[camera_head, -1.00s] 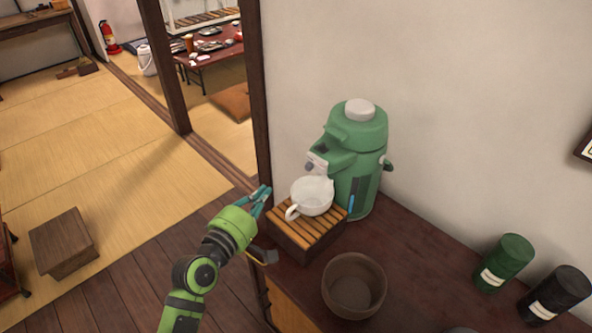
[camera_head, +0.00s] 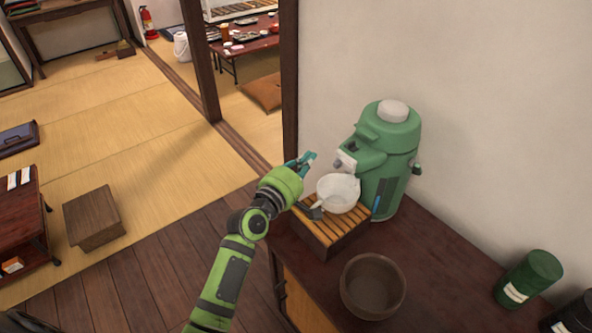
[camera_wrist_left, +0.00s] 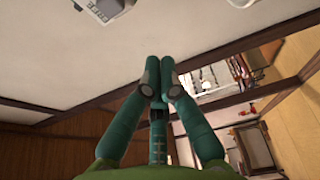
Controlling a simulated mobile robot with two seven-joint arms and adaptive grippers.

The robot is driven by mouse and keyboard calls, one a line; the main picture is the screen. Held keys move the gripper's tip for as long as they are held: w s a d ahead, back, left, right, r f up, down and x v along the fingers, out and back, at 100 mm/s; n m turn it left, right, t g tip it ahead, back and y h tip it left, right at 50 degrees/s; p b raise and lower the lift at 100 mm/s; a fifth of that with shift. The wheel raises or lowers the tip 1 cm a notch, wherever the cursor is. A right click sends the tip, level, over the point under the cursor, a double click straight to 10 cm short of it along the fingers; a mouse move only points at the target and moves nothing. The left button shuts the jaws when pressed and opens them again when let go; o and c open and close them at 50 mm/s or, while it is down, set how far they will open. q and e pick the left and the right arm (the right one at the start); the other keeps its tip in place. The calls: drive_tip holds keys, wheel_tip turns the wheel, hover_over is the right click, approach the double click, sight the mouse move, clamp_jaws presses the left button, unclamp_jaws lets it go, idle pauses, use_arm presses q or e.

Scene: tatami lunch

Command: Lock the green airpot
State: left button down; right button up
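The green airpot (camera_head: 388,160) stands upright on the dark counter, with a pale round cap on top and a grey-white part (camera_head: 345,161) on its front. In the left wrist view a white piece marked "FREE" (camera_wrist_left: 103,8) shows at the top edge. My left gripper (camera_head: 308,160) is just left of that front part, apart from it. In the left wrist view its teal fingertips (camera_wrist_left: 159,74) are together with nothing between them. A white teapot (camera_head: 338,193) sits under the spout on a slatted wooden stand (camera_head: 327,236). My right gripper is out of view.
A brown bowl (camera_head: 373,286) stands in front of the stand. A green canister (camera_head: 528,278) and a black one (camera_head: 575,318) are at the right. A wooden post (camera_head: 289,80) rises behind my gripper. The counter (camera_head: 440,262) between bowl and canisters is clear.

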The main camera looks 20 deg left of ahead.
sight(337, 164)
use_arm(q)
drive_tip(key=d+p, duration=0.1)
drive_tip(key=d, duration=0.2)
drive_tip(key=shift+r+p, duration=0.1)
drive_tip(key=shift+p, duration=0.2)
drive_tip(key=shift+s+d, duration=0.25)
drive_tip(key=shift+d, duration=0.1)
